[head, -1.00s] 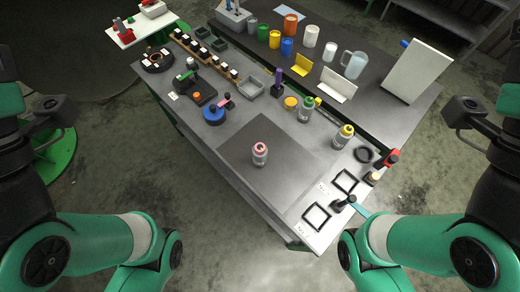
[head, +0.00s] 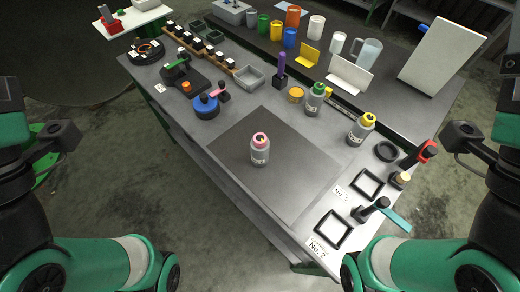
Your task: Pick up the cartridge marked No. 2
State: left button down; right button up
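Three grey bottle-like cartridges stand upright on the bench. One with a pink top (head: 260,153) stands on the dark square mat (head: 230,140). One with a green top (head: 314,103) and one with a yellow top (head: 360,132) stand farther back to the right. Their own markings are too small to read. A label reading No. 2 (head: 317,245) lies beside a black square frame (head: 333,229) at the near right corner; the frame is empty. Neither of my grippers is in view; only my arm links show at both sides.
A second empty square frame (head: 367,183) has another label beside it. A black-handled tool (head: 372,208) and a red-and-black tool (head: 420,154) are at the right edge. A blue round device (head: 206,106) sits left of the mat. Coloured cups and a jug (head: 368,53) stand at the back.

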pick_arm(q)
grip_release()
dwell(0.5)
